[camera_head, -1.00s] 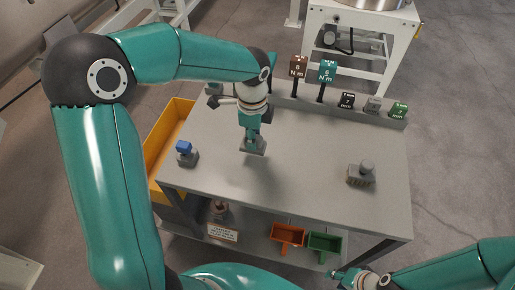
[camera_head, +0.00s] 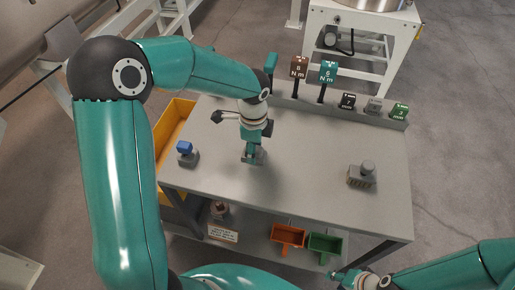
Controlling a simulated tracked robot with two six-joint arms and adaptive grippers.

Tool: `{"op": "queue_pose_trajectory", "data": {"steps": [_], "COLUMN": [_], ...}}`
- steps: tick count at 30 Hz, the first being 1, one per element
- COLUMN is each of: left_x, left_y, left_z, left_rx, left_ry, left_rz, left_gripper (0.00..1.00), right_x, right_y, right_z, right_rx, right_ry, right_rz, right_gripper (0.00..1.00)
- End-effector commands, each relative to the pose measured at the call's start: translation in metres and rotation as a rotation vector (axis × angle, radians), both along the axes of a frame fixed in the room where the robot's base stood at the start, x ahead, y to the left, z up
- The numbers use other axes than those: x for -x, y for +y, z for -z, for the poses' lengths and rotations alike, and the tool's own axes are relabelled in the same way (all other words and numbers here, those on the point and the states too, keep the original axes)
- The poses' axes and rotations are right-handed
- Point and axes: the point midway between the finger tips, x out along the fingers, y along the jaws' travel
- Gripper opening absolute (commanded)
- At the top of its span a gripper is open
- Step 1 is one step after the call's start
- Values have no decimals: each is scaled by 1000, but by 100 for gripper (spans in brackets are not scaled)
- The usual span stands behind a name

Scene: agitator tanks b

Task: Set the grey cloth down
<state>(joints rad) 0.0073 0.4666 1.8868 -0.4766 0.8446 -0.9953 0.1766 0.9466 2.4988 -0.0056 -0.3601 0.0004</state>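A small grey piece, which I take to be the grey cloth (camera_head: 260,158), shows at the fingertips of my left gripper (camera_head: 252,153). The gripper points down over the middle of the grey bench top (camera_head: 310,170) and looks shut on the cloth. The fingers hide part of the cloth. It is at or just above the bench surface; I cannot tell whether it touches. My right gripper (camera_head: 338,276) is low at the bottom edge, in front of the bench. It is too small to tell whether its fingers are open.
A blue-topped block (camera_head: 186,153) stands at the bench's left and a grey knobbed block (camera_head: 361,174) at its right. Labelled tools and blocks line the back. A yellow bin (camera_head: 172,130) flanks the left side. Orange (camera_head: 288,236) and green (camera_head: 325,243) trays sit on the lower shelf.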

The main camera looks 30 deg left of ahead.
Motion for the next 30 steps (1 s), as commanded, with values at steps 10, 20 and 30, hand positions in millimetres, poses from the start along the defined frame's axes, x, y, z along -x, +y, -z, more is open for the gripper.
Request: {"op": "queue_pose_trajectory", "data": {"steps": [10, 20, 30], "left_x": [-1, -2, -1], "left_y": [0, 0, 0], "left_z": [-17, -81, -120], "left_rx": [-1, -1, 0], "left_ry": [-5, -6, -2], "left_rz": [1, 0, 1], "left_gripper": [53, 53, 53], "right_x": [0, 0, 0], "right_y": [0, 0, 0], "right_z": [-1, -4, -5], "right_rx": [0, 0, 0], "right_ry": [0, 0, 0], "right_rz": [0, 0, 0], "right_gripper": [40, 40, 40]}}
